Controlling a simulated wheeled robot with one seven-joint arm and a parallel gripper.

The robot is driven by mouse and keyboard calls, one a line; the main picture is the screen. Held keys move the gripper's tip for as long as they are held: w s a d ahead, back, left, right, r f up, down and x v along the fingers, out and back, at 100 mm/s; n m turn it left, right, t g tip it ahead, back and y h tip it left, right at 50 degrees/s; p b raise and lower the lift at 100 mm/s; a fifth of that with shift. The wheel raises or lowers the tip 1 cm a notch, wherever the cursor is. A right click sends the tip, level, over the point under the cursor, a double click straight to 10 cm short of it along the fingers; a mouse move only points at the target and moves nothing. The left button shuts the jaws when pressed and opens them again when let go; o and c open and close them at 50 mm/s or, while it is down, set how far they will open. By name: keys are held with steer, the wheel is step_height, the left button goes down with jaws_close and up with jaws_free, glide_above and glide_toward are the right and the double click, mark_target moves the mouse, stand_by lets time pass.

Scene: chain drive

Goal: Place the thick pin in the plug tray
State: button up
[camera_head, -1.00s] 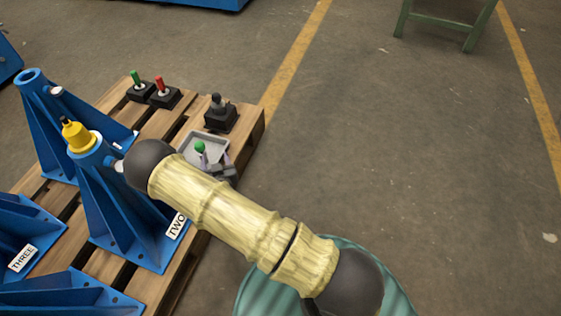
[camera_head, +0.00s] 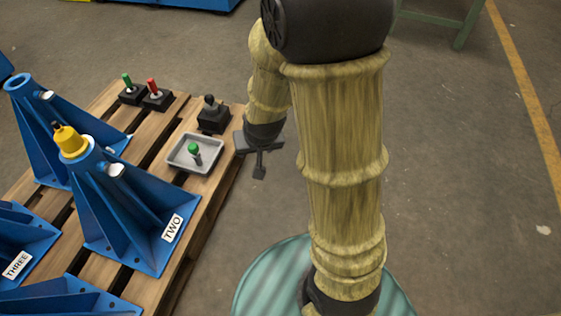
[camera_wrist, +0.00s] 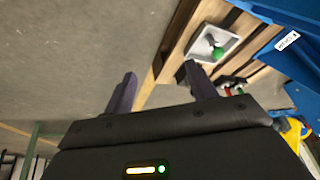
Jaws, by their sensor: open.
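A grey plug tray (camera_head: 178,158) lies on the pallet's right side. A pin with a green top (camera_head: 194,149) stands roughly upright inside it; I cannot tell from its size alone whether it is the thick pin. The wrist view also shows the tray (camera_wrist: 200,34) and the green pin top (camera_wrist: 217,54). My gripper (camera_head: 258,165) is open and empty, to the right of the tray and apart from it, beyond the pallet's edge. In the wrist view its two fingers (camera_wrist: 160,72) are spread with nothing between them.
Two small black blocks hold a green pin (camera_head: 127,81) and a red pin (camera_head: 153,87). A black holder (camera_head: 213,117) with a dark knob stands behind the tray. Blue stands (camera_head: 120,215) fill the pallet's left; one carries a yellow part (camera_head: 70,141). The floor at right is clear.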

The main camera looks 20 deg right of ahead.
steer(key=s+d+r+n+g, duration=0.1)
steer(key=s+d+r+g, duration=0.1)
steer(key=s, duration=0.7)
step_height(320, 180, up, 2)
steer(key=shift+d+r, duration=0.1)
steer(key=shift+d, duration=0.55)
steer(key=w+p+v, duration=0.2)
steer(key=p+v, duration=0.7)
steer(key=w+r+p+v, duration=0.1)
steer(key=w+p+v, duration=0.1)
steer(key=p+v, duration=0.7)
steer(key=shift+a+r+p, duration=0.15)
steer(key=shift+r+p, duration=0.1)
steer(key=shift+p, duration=0.3)
steer(key=shift+w+f, duration=0.1)
steer(key=shift+w, duration=0.05)
